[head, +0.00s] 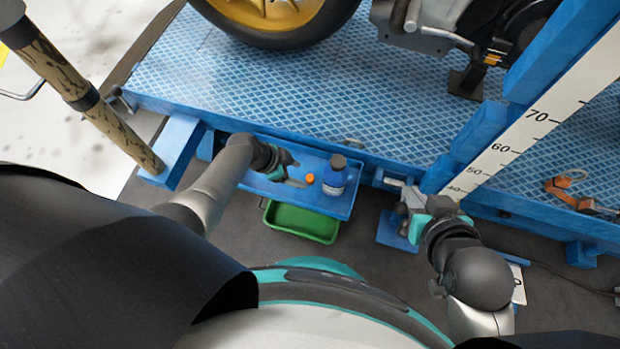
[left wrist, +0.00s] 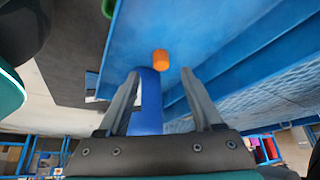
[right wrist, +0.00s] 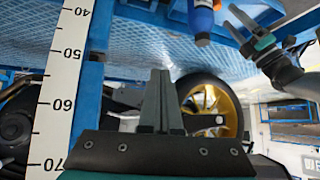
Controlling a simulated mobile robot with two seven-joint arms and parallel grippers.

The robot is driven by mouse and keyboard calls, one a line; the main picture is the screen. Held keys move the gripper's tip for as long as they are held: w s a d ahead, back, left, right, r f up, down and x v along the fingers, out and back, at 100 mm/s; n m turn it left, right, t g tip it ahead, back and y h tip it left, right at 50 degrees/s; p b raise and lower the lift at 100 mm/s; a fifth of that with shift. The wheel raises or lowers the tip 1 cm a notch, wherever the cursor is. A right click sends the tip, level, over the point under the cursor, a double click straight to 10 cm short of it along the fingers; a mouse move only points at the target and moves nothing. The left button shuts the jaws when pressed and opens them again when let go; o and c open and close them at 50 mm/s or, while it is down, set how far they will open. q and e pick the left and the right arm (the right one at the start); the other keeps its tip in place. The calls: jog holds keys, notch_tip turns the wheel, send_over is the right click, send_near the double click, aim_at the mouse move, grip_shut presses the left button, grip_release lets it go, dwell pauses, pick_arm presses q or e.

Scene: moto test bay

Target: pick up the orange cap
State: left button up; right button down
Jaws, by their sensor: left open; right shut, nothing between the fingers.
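The small orange cap (head: 309,179) sits on a blue tray (head: 341,208) beside the platform. My left gripper (head: 297,172) is open just left of the cap in the head view, its fingers pointing toward it. In the left wrist view, the cap (left wrist: 160,60) shows just beyond the gap between the open fingertips (left wrist: 160,74). I cannot tell whether they touch it. My right gripper (head: 408,197) is away to the right, near the ruler's foot. Its fingers (right wrist: 160,75) are shut and empty in the right wrist view.
A blue bottle (head: 335,180) with a dark cap stands on the tray, just right of the orange cap. A green bin (head: 302,224) sits lower, below the tray. The blue platform (head: 330,95) bears a motorcycle wheel (head: 275,40). A white ruler (head: 530,125) rises at right.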

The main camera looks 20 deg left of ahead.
aim_at(309, 177)
pick_arm(q)
jog(key=shift+b+x, duration=0.65)
jog(key=shift+x, duration=0.2)
jog(key=shift+w+d+f+b, duration=0.3)
jog(key=shift+d+f+b, duration=0.15)
jog(key=shift+b, duration=0.1)
jog(key=shift+w+d+f+b, duration=0.15)
jog(key=shift+d+f+b, duration=0.1)
jog(key=shift+f+b, duration=0.35)
jog(key=shift+w+d+f+b, duration=0.2)
jog(key=shift+f+b, duration=0.1)
jog(key=shift+f, duration=0.1)
pick_arm(e)
jog(key=a+r+t+y, duration=0.3)
jog(key=a+t, duration=0.3)
jog(key=t, duration=0.1)
jog(key=shift+w+a+r+m+y, duration=0.2)
jog(key=shift+w+m+y, duration=0.1)
jog(key=shift+m+y, duration=0.1)
pick_arm(q)
jog(key=shift+c, duration=0.4)
grip_shut()
